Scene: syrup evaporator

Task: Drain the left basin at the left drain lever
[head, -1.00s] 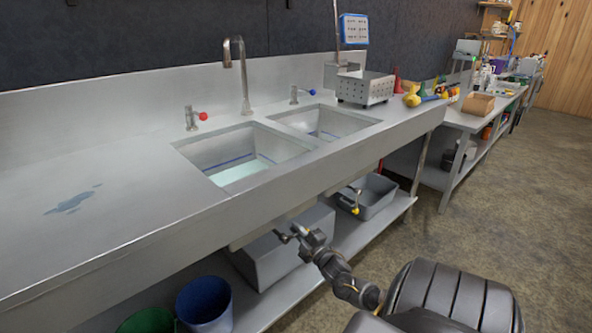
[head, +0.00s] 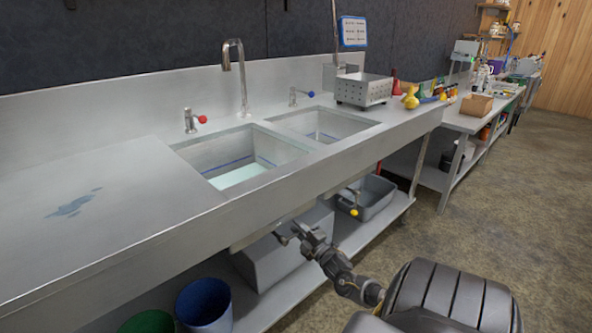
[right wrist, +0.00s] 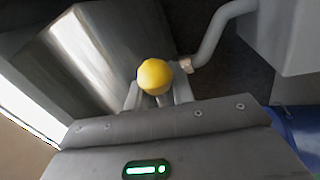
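The left basin (head: 222,153) is set in the steel counter and holds pale green water (head: 240,174) below a blue line on its wall. My right gripper (head: 284,237) is under the counter's front edge, below the left basin. In the right wrist view the yellow ball knob of the left drain lever (right wrist: 155,75) sits between the fingertips of my right gripper (right wrist: 158,93). The fingers appear closed against its sides. In the head view the gripper hides this knob. My left gripper is not in view.
The right basin (head: 365,126) has its own yellow-knobbed lever (head: 354,211) beneath, above a grey tub (head: 372,200). A grey box (head: 270,262) stands on the lower shelf under the left basin. Blue (head: 203,304) and green (head: 147,322) buckets stand at lower left. The floor at right is clear.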

